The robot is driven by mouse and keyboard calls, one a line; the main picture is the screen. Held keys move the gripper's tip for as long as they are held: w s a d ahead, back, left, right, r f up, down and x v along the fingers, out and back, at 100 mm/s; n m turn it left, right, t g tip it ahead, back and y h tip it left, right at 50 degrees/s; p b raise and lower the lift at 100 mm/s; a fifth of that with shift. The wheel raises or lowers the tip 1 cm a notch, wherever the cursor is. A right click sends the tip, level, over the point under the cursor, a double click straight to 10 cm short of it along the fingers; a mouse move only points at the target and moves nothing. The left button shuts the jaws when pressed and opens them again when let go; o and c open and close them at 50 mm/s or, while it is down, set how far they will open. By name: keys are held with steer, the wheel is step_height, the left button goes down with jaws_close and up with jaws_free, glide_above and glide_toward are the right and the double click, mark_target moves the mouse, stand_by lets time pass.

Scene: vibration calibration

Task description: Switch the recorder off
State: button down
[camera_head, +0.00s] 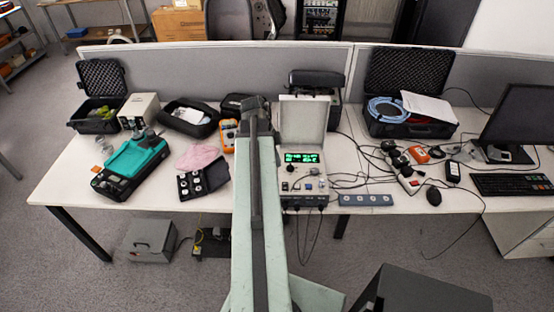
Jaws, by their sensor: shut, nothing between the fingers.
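The recorder (303,186) is an open pale case standing near the front of the table, just right of my arm. Its raised lid (303,116) stands at the back. A green lit display (302,157) shows on its panel, above several knobs and sockets. The digits are too small to read, and I cannot make out which control is the power switch. My gripper (256,104), at the dark far end of my arm, is shut and empty. It appears left of the raised lid, apart from the panel; its fingertips are hard to make out. My arm hides the table directly left of the recorder.
A teal-topped device (137,156), pink cloth (198,156) and black tray (203,179) lie left. A power strip (366,200), cables and a mouse (433,196) lie right. An open black case (407,90) and grey partition (210,64) stand behind.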

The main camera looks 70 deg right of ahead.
mark_target(285, 183)
steer(key=shift+w+d+r, duration=0.1)
steer(key=shift+w+d, duration=0.15)
steer(key=shift+d, duration=0.45)
steer(key=b+x, duration=0.4)
steer(key=w+b+x, duration=0.1)
steer(key=b+x, duration=0.3)
steer(key=x, duration=0.1)
steer(key=b+x, duration=0.4)
steer(key=b, duration=0.1)
steer(key=shift+w+f, duration=0.1)
steer(key=shift+f, duration=0.45)
